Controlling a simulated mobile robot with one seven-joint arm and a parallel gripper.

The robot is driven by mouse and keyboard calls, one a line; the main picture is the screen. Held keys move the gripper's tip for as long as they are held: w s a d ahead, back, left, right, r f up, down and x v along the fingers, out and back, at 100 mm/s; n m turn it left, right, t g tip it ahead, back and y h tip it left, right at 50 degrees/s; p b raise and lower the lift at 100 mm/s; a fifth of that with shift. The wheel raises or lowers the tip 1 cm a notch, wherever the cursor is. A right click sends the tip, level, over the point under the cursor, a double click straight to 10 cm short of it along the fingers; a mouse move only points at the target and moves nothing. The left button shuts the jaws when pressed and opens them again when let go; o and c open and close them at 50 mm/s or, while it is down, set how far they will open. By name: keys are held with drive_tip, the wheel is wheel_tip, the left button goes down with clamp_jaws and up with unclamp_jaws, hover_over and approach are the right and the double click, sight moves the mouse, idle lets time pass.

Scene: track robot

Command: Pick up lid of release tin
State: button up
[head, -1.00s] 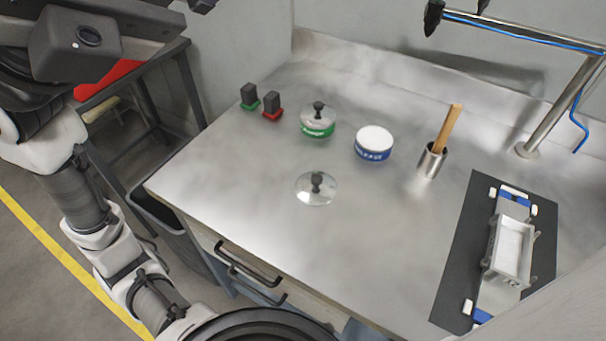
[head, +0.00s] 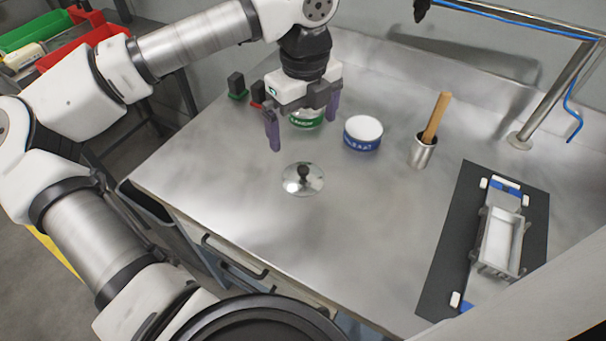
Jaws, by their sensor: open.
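The release tin (head: 363,134) is a short round tin with a blue band, and its top shows white contents. A round silver lid with a dark knob (head: 303,179) lies flat on the worktop in front of the tin. My gripper (head: 305,122) is open, its two purple fingers pointing down. A green-banded tin (head: 307,117) is partly hidden behind my gripper.
Green and red stamps (head: 237,86) stand behind left. A metal cup with a wooden handle (head: 422,152) stands right of the tin. A dark mat (head: 446,262) with a grey tray fixture (head: 499,243) lies at right. The worktop's front middle is clear.

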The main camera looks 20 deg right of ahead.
sight(303, 168)
wheel_tip(303, 168, down, 8)
drive_tip(key=shift+r+p, duration=0.25)
drive_tip(key=shift+p, duration=0.35)
drive_tip(key=shift+a+f+p, duration=0.1)
drive_tip(key=shift+f+p, duration=0.95)
drive_tip(key=shift+f, duration=1.55)
drive_tip(key=c, duration=0.9)
